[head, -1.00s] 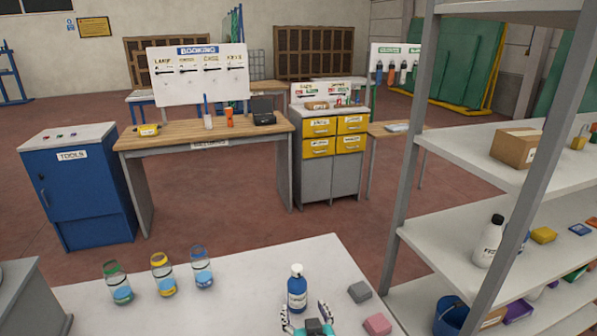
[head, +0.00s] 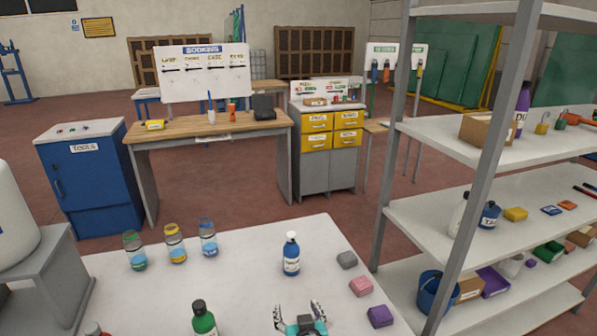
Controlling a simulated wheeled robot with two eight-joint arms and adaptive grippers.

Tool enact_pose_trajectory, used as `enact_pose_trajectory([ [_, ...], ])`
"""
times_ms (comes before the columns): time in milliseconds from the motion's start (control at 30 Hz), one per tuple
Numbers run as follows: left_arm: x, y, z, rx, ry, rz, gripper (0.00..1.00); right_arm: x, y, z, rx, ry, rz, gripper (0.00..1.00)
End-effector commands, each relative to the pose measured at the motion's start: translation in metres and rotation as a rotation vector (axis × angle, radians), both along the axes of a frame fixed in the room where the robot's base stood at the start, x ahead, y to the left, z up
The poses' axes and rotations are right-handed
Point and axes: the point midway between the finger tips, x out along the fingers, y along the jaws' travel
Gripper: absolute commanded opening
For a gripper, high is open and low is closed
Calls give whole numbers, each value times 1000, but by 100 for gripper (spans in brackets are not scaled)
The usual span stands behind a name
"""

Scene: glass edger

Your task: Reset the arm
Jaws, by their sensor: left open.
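My left gripper (head: 300,319) is at the bottom edge of the head view, over the front part of the white table (head: 250,288). Its two fingers are spread apart and nothing is between them. A blue bottle with a white cap (head: 291,256) stands upright on the table beyond the gripper, apart from it. My right gripper is not in view.
Jars with green, yellow and blue lids (head: 174,245) stand at the table's back left. A green bottle (head: 203,320) is left of the gripper. Grey, pink and purple blocks (head: 360,286) lie at the right. A shelf rack (head: 440,215) stands right.

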Motion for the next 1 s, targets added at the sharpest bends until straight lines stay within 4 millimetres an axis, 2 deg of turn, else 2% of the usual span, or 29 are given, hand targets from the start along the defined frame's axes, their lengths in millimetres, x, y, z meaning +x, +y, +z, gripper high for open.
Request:
enact_pose_trajectory([
  [267,-11,43,2,25,104,22,68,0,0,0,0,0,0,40],
  [467,-32,87,3,39,220,26,68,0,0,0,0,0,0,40],
  [567,-51,113,3,38,294,19,68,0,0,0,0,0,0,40],
  [733,-103,158,2,4,430,-27,68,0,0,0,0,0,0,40],
  [900,-148,174,0,-40,495,-101,68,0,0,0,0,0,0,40],
  [1000,-163,175,0,-57,505,-134,68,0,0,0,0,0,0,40],
])
